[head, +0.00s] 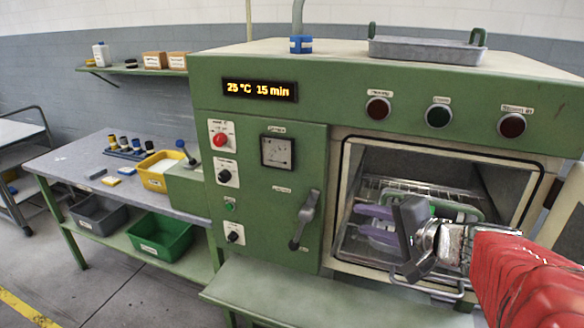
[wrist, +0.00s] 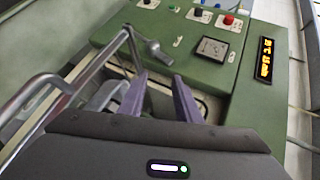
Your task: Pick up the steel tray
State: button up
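A grey steel tray (head: 425,50) with two upright green handles lies flat on top of the green oven. My gripper (head: 364,222) is well below it, at the open oven chamber, and is not touching it. Its two purple fingers are apart, and I see nothing held between them. In the wrist view my gripper (wrist: 160,80) also shows its fingers spread, with the oven's green front beyond them. The tray on top is not recognisable in the wrist view.
The oven chamber holds a wire rack (head: 385,186) and a pale green handle-like loop, partly hidden by my gripper. The oven door lever (head: 304,220) is left of the opening. A blue block (head: 301,44) stands left of the tray. A bench (head: 90,160) with bins is at left.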

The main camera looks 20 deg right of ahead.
aim_at(435, 205)
jog(key=s+d+m, duration=0.1)
jog(key=d, duration=0.1)
jog(key=s+d+m+t+h, duration=0.1)
jog(key=s+d, duration=0.1)
jog(key=d, duration=0.1)
jog(key=s+d+m+t+h, duration=0.1)
jog(key=d, duration=0.2)
jog(key=shift+s+d+r, duration=0.25)
jog(key=shift+s, duration=0.1)
jog(key=s+d+m+h, duration=0.1)
jog(key=s+d, duration=0.1)
jog(key=s+d+m+t+h, duration=0.1)
jog(key=s+d, duration=0.1)
jog(key=d, duration=0.1)
jog(key=s+d+r+m+h, duration=0.1)
jog(key=s+d, duration=0.1)
jog(key=shift+s+d+r+m+t, duration=0.1)
jog(key=shift+s+d+m+t, duration=0.15)
jog(key=shift+m+t, duration=0.05)
jog(key=shift+s+d+r+h, duration=0.1)
jog(key=shift+s+d+h, duration=0.1)
jog(key=shift+s+h, duration=0.1)
jog(key=shift+w, duration=0.1)
